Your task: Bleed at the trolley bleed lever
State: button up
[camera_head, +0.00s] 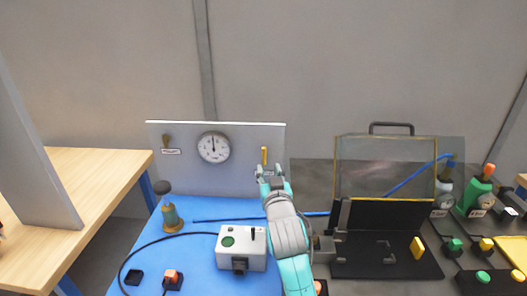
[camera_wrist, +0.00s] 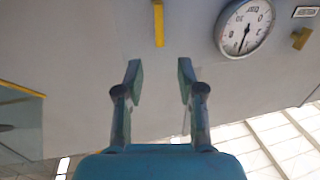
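A grey upright panel (camera_head: 190,181) stands at the back of the blue-topped trolley (camera_head: 195,260). A yellow upright lever (camera_head: 264,155) is on its right side and also shows in the wrist view (camera_wrist: 158,23). A small brass lever (camera_head: 166,141) with an unreadable label is at the panel's upper left; it is at the right edge of the wrist view (camera_wrist: 301,38). I cannot tell from the labels which is the bleed lever. My gripper (camera_head: 270,172) is just below the yellow lever. In the wrist view my gripper (camera_wrist: 160,78) is open and empty, the yellow lever beyond its fingertips.
A round gauge (camera_head: 213,147) is between the levers. A white box (camera_head: 241,247), a brass fitting (camera_head: 172,215) and a blue rod (camera_head: 215,219) are on the trolley. A black case (camera_head: 375,212) with a clear raised lid is at right. A wooden table (camera_head: 80,175) is at left.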

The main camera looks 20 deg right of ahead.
aim_at(264, 153)
jog(key=w, duration=0.6)
jog(key=w+d, duration=0.1)
jog(key=w, duration=0.3)
jog(key=shift+d, duration=0.1)
jog(key=shift+s, duration=0.1)
grip_shut()
